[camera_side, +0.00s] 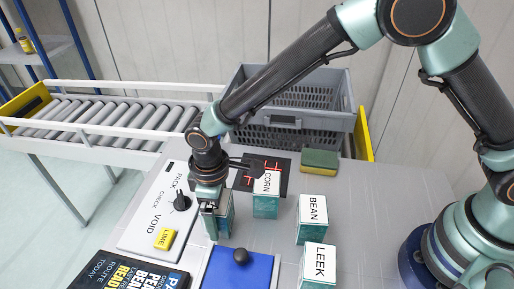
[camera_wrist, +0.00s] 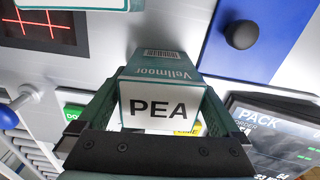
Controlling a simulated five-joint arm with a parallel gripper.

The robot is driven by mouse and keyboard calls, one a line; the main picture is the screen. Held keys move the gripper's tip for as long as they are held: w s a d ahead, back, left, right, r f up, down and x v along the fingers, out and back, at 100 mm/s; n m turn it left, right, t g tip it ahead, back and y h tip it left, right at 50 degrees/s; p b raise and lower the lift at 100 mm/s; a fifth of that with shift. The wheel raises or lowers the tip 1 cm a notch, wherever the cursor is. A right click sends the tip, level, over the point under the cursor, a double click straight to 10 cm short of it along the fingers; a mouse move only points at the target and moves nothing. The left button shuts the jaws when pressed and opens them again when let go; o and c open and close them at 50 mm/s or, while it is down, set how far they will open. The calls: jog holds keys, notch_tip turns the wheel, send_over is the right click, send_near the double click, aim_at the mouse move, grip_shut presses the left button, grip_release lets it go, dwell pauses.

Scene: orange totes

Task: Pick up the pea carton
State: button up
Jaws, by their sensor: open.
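The pea carton (camera_wrist: 160,108) is a teal and white box with PEA on its white top face. In the wrist view it stands between the two fingers of my gripper (camera_wrist: 158,125), which is open around it. The fingers hide part of the carton there. I cannot tell whether either finger touches it.
Corn (camera_side: 265,195), bean (camera_side: 312,220) and leek (camera_side: 318,266) cartons stand to the right. A blue panel with a black knob (camera_side: 241,256) lies in front. A white panel (camera_side: 150,225) with a dial and yellow LIME block (camera_side: 165,239) lies left. A grey crate (camera_side: 290,139) is behind.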

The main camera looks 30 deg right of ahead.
jog(key=shift+f, duration=0.4)
jog(key=shift+c, duration=0.3)
jog(key=c, duration=1.4)
jog(key=shift+o, duration=0.3)
jog(key=shift+r, duration=0.1)
